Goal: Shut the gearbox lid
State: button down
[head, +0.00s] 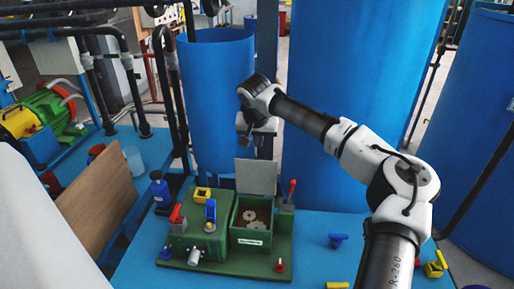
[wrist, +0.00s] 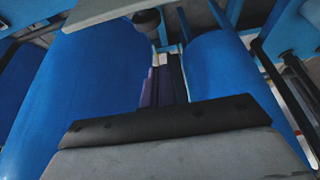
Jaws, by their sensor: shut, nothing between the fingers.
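The gearbox (head: 233,234) is an open green box on a green base plate, with pale gears (head: 253,216) inside. Its grey lid (head: 256,177) stands roughly upright at the back edge of the box, so the box is open. My gripper (head: 258,126) is above and behind the lid in the head view, shut and empty, and appears apart from it. In the wrist view, a grey and black part of my gripper (wrist: 165,122) fills the bottom. A pale panel edge at the top there may be the lid; I cannot tell.
Beside the box stand a blue-handled valve (head: 210,212), a red lever (head: 176,214) and another red-handled lever (head: 291,190). Large blue tanks (head: 355,100) rise behind.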

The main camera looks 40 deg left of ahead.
aim_at(256, 175)
jog(key=shift+s+d+f+p, duration=0.4)
jog(key=shift+s+d+f, duration=0.05)
jog(key=shift+s, duration=0.3)
jog(key=shift+s+d+f+p, duration=0.35)
jog(key=shift+s+d+f, duration=0.1)
jog(key=shift+s, duration=0.25)
jog(key=shift+s+d+f+b, duration=0.1)
jog(key=shift+s+b, duration=0.05)
jog(key=shift+b, duration=0.2)
